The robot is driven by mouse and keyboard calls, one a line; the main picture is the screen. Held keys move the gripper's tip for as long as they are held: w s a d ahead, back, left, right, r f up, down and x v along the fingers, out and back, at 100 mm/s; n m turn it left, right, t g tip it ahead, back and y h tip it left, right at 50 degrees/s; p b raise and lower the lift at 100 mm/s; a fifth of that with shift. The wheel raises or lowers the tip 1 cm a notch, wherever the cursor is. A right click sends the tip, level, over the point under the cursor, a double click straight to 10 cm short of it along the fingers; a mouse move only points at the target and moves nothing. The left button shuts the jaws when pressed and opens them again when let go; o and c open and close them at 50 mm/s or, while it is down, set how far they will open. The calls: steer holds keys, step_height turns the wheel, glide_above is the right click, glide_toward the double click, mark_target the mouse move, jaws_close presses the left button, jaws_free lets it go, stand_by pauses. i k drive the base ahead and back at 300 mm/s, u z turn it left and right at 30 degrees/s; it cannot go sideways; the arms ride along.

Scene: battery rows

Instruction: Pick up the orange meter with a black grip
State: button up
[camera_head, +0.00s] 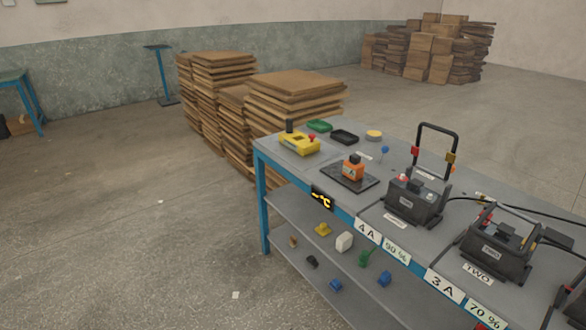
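The orange meter (353,171) stands on a dark flat pad (340,181) on the upper shelf of the blue-framed bench (299,173). Its black grip (355,158) points up from its top. The pad lies near the bench's front edge, between a yellow device (299,144) on the left and a dark battery (413,201) on the right. Nothing touches the meter's grip. My gripper is not in this view.
A green tray (319,126), a black tray (344,136) and a yellow disc (374,134) lie behind the meter. A second battery (497,250) stands farther right, with cables nearby. Several small items lie on the lower shelf. Stacked boards (293,96) stand behind; floor at left is clear.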

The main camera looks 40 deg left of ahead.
mark_target(353, 168)
steer(key=u, duration=1.55)
steer(key=k, duration=0.65)
steer(key=u, duration=0.75)
steer(key=i, duration=2.25)
steer(key=z, duration=1.45)
steer(key=i, duration=0.75)
steer(key=z, duration=0.8)
